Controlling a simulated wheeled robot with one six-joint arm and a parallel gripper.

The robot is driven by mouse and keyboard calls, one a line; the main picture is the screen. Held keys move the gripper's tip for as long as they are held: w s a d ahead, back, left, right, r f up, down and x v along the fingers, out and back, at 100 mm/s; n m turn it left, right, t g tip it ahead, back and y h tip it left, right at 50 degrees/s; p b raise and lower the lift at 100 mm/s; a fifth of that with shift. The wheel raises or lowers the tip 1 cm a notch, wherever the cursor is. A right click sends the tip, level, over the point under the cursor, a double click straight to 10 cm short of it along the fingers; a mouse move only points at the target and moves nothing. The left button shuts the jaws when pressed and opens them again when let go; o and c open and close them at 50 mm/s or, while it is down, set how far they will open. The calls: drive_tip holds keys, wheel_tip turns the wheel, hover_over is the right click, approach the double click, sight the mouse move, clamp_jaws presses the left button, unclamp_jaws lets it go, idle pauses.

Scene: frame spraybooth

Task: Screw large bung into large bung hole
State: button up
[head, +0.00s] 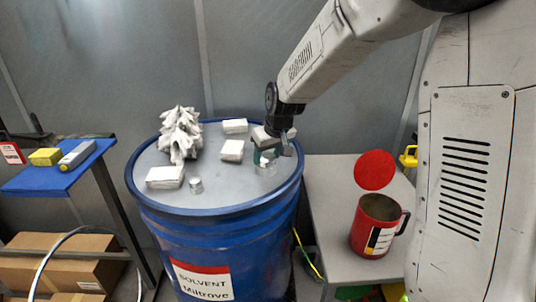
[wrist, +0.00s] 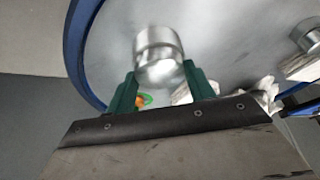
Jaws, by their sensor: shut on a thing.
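My gripper (head: 267,158) is over the right part of the blue drum's top (head: 215,190). In the wrist view its two green fingers (wrist: 162,82) are shut on a silver, ridged cylinder, which I take to be the large bung (wrist: 158,52). The bung also shows, small and pale, below the fingers in the head view (head: 265,168). I cannot tell whether it touches the drum top. A green and orange ring-like spot (wrist: 142,100) shows partly between the fingers. The large bung hole cannot be made out; my gripper may hide it.
A second silver cylinder (head: 196,185) stands on the drum top near several white blocks (head: 165,177) and a crumpled white heap (head: 181,135). A raised rim surrounds the top. A grey table with a red can (head: 377,226) stands right, a blue shelf (head: 60,172) left.

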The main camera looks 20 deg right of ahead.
drive_tip(key=shift+a+m+h, duration=0.15)
drive_tip(key=shift+m+h, duration=0.65)
drive_tip(key=shift+m, duration=1.4)
drive_tip(key=shift+m, duration=0.4)
drive_tip(key=m+h, duration=0.1)
drive_tip(key=m, duration=0.2)
drive_tip(key=shift+w+a+m+g+h, duration=0.1)
drive_tip(key=shift+a+m+g+h, duration=0.05)
drive_tip(key=shift+m+g+h, duration=0.25)
drive_tip(key=o, duration=0.7)
